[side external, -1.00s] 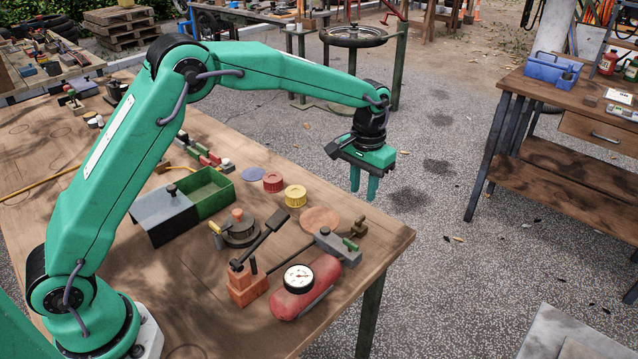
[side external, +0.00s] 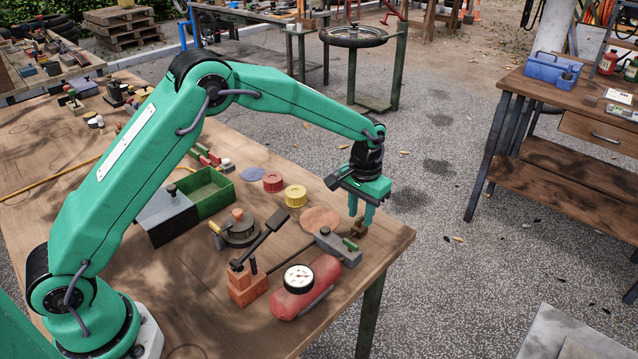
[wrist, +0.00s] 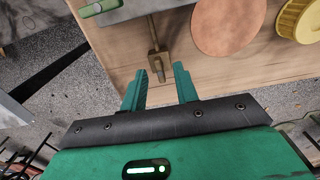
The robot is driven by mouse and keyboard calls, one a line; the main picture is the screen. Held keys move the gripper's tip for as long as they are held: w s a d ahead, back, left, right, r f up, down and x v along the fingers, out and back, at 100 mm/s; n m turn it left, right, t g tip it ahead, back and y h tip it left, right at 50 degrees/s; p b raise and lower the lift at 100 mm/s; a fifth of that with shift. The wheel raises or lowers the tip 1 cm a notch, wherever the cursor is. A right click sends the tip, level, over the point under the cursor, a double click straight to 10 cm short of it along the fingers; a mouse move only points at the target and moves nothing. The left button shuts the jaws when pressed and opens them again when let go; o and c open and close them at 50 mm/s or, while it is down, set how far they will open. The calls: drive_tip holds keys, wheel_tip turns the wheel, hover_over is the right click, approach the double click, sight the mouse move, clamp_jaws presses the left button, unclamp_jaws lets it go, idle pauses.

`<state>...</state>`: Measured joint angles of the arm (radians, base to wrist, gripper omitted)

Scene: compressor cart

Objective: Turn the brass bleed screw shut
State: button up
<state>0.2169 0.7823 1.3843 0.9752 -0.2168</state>
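The brass bleed screw (side external: 354,231) sits beside the grey valve block (side external: 338,249) near the right edge of the workbench. In the wrist view the screw (wrist: 153,36) is a thin shaft with a wider cross-shaped head towards me. My gripper (side external: 361,214) points down just above the screw. In the wrist view my gripper (wrist: 159,73) is open, with a finger to each side of the screw head. I see no contact between the fingers and the head. The exact height gap is hard to tell.
A red tank (side external: 328,271) with a white gauge (side external: 298,278) lies in front of the block. A copper disc (side external: 320,219), a yellow cap (side external: 295,196) and a red cap (side external: 273,182) lie to the left. The bench edge is close on the right.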

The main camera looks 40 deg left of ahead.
drive_tip(key=shift+f, duration=0.25)
clamp_jaws()
